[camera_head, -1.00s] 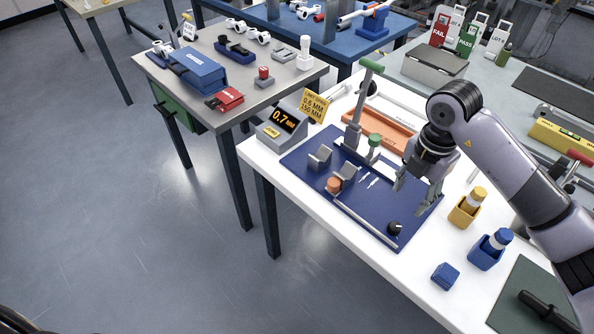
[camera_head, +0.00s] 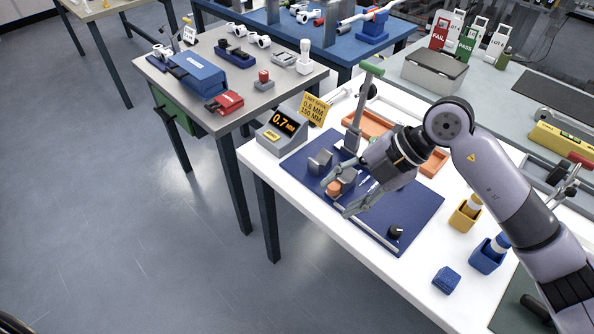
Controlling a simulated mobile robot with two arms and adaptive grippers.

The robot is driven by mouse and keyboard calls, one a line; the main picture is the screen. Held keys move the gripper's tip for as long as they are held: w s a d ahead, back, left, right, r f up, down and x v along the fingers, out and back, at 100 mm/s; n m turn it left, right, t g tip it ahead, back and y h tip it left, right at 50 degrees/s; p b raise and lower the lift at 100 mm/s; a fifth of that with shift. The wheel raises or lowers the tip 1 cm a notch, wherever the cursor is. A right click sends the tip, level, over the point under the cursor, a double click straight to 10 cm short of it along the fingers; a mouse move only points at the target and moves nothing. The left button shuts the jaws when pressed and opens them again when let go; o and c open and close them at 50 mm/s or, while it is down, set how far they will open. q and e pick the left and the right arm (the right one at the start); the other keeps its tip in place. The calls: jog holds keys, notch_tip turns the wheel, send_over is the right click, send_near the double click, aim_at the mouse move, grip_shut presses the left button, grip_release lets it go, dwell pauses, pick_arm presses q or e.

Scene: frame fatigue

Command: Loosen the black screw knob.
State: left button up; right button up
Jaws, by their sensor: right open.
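A small black knob (camera_head: 396,231) stands on the front right part of the blue fixture plate (camera_head: 418,205). My right gripper (camera_head: 335,197) is open above the left part of the plate, away from that knob. Its fingers point left and lie on either side of an orange cap (camera_head: 334,188) in the picture; I cannot tell whether they touch it. Grey V-shaped blocks (camera_head: 319,162) stand just behind, one partly hidden by the gripper. Another black round part (camera_head: 368,90) shows beside the green-topped upright stand (camera_head: 354,125). My left gripper is not in view.
A display reading 0.7 MM (camera_head: 283,124) stands behind the plate's left corner. An orange tray (camera_head: 372,124) lies behind my arm. Yellow (camera_head: 464,215) and blue (camera_head: 487,257) holders and a small blue block (camera_head: 446,279) stand at the right. The white tabletop's front edge is near the plate.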

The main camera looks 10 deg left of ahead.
jog(key=s+a+r+n+y, duration=0.1)
jog(key=s+a+r+y, duration=0.2)
jog(key=a+r+y, duration=0.4)
jog(key=shift+s+a+r+g+y, duration=0.25)
jog(key=shift+s+a+g+y, duration=0.1)
jog(key=shift+a, duration=0.35)
jog(key=shift+f, duration=0.1)
jog(key=shift+c, duration=0.2)
